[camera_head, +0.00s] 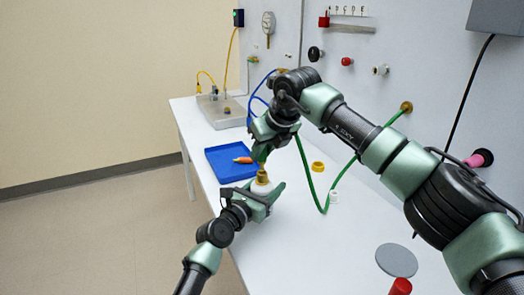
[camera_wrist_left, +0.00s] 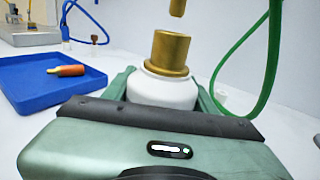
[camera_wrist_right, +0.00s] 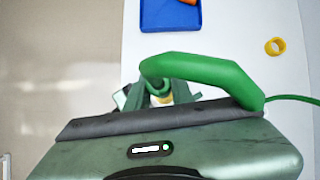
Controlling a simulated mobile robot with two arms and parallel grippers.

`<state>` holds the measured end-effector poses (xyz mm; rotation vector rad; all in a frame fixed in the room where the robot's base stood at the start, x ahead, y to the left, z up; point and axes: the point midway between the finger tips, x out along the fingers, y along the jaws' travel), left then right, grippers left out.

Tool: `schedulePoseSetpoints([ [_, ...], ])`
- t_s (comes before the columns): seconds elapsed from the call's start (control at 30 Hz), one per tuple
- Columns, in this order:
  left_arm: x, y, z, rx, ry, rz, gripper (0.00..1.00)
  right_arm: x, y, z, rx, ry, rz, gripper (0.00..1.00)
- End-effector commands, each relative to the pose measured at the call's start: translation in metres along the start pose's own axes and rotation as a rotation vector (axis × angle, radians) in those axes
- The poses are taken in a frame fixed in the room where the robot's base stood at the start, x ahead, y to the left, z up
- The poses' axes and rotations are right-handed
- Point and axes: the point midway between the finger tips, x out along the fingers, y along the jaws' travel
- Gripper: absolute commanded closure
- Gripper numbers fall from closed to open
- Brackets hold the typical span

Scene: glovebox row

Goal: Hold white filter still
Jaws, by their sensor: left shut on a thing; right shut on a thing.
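The white filter (camera_wrist_left: 165,91) stands upright with a brass collar (camera_wrist_left: 170,50) on top. My left gripper (camera_head: 262,194) is shut around its white body, low over the table. My right gripper (camera_head: 264,148) is above it, shut on the green hose (camera_wrist_right: 200,68). The hose's brass end (camera_wrist_left: 177,7) points down over the collar; in the left wrist view a gap shows between them. In the right wrist view the hose and jaws hide most of the filter.
A blue tray (camera_head: 222,170) with an orange-and-brass piece (camera_head: 243,160) lies behind. A yellow ring (camera_head: 318,166) and a white cap (camera_head: 334,197) are on the table to the right. A grey disc (camera_head: 397,260) and a red object (camera_head: 401,287) are nearer. The hose loops from the wall.

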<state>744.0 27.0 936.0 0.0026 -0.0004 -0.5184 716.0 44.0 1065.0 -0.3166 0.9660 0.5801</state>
Motion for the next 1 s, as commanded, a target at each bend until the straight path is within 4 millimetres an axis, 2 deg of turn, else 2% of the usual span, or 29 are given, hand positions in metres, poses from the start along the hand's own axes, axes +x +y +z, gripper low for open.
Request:
schedulePoseSetpoints([
  [0.33,0.000,0.000,0.000,0.000,0.001,0.000,0.96,0.001,-0.001,0.000,0.000,-0.001,-0.001,1.00],
  [1.0,0.000,0.000,0.000,0.000,0.001,0.000,0.96,0.015,-0.001,-0.010,0.001,0.000,-0.001,1.00],
])
